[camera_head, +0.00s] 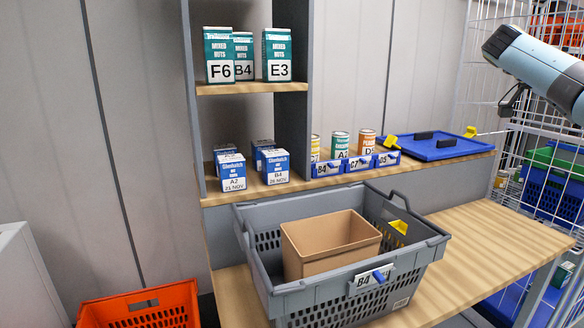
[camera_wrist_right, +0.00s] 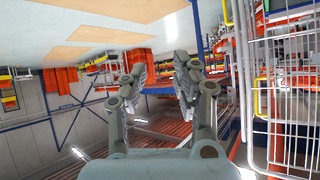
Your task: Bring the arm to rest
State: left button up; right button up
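My right arm (camera_head: 540,68) comes in at the upper right of the head view, raised in front of a white wire cage. In the right wrist view my right gripper (camera_wrist_right: 162,72) is open, with a clear gap between its two fingers and nothing held. It points out into the hall, away from the shelf and table. My left arm and left gripper are not in the head view.
A grey crate (camera_head: 268,272) holding an open cardboard box (camera_head: 330,262) stands on the wooden table (camera_head: 490,250). Shelves with cartons and cans stand behind. A blue tray (camera_head: 435,150) lies at right. An orange tote (camera_head: 140,308) is low left. The wire cage (camera_head: 478,75) is near my right arm.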

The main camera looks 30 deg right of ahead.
jog(key=s+d+f+n+t+h, duration=0.1)
jog(key=d+f+n+t, duration=0.15)
jog(key=f+n, duration=0.45)
jog(key=s+d+f+n+t+h, duration=0.15)
jog(key=d+f+n, duration=0.3)
jog(key=f, duration=0.45)
jog(key=s+d+f+n+t+h, duration=0.1)
jog(key=d+f+n, duration=0.1)
jog(key=f+n, duration=0.5)
jog(key=s+f+n+t+y, duration=0.2)
jog(key=s+f+n+t, duration=0.3)
jog(key=s+f+n, duration=0.9)
jog(key=s+a+f+m+g+y, duration=0.15)
jog(key=s+a+f, duration=0.25)
jog(key=a+f, duration=0.9)
jog(key=s+a+f+m+y, duration=0.1)
jog(key=s+a+f+y, duration=0.25)
jog(key=a+f, duration=0.95)
jog(key=s+a+f+m+y, duration=0.1)
jog(key=a+f, duration=0.1)
jog(key=a, duration=0.9)
jog(key=s+a+f+y, duration=0.1)
jog(key=a+f+y, duration=0.15)
jog(key=a, duration=0.85)
jog(key=s+a+f+m+y, duration=0.1)
jog(key=s+a+f, duration=0.15)
jog(key=a, duration=0.85)
notch_tip(320, 180, down, 8)
jog(key=b, duration=0.7)
